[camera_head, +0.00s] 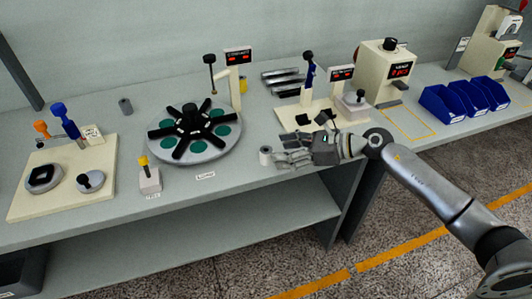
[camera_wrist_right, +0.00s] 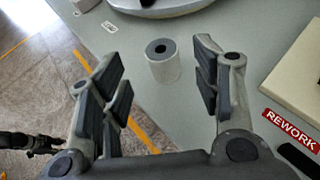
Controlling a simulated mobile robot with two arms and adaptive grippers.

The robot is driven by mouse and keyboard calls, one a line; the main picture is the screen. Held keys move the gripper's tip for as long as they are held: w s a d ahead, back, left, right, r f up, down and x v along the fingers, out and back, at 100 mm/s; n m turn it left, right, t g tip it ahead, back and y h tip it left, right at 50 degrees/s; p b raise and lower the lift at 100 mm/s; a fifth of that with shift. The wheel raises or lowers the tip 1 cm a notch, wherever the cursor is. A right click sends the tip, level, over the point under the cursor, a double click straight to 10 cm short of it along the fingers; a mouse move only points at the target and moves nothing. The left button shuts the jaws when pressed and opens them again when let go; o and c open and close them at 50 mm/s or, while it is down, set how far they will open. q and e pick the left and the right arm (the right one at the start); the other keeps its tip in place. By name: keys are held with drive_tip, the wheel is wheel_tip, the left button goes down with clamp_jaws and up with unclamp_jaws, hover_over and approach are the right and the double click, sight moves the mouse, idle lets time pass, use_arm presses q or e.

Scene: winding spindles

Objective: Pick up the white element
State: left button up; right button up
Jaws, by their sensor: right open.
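The white element (camera_head: 265,156) is a short pale cylinder with a dark hole in its top. It stands upright on the grey bench near the front edge, just right of the round turntable. In the right wrist view the white element (camera_wrist_right: 163,68) stands ahead, between the lines of the two fingers. My right gripper (camera_head: 285,156) is open and empty, low over the bench and just right of the element. In the wrist view its fingers (camera_wrist_right: 162,90) are spread wide, with a gap to the element on each side. My left gripper does not show in the head view.
The round turntable (camera_head: 194,155) with black arms and green discs lies left of the element. A cream fixture board (camera_head: 348,121) stands behind the gripper, and a red REWORK label (camera_wrist_right: 291,131) is at right. Blue bins (camera_head: 440,108) stand far right. The bench's front edge is close.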

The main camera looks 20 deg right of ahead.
sight(269, 150)
drive_tip(key=p+x, duration=0.2)
drive_tip(key=x, duration=0.3)
drive_tip(key=shift+w+r, duration=0.15)
drive_tip(key=shift+w, duration=0.05)
drive_tip(key=shift+w+a+f, duration=0.15)
drive_tip(key=shift+a+f, duration=0.05)
drive_tip(key=shift+a, duration=0.1)
drive_tip(key=c, duration=1.1)
drive_tip(key=shift+r, duration=0.1)
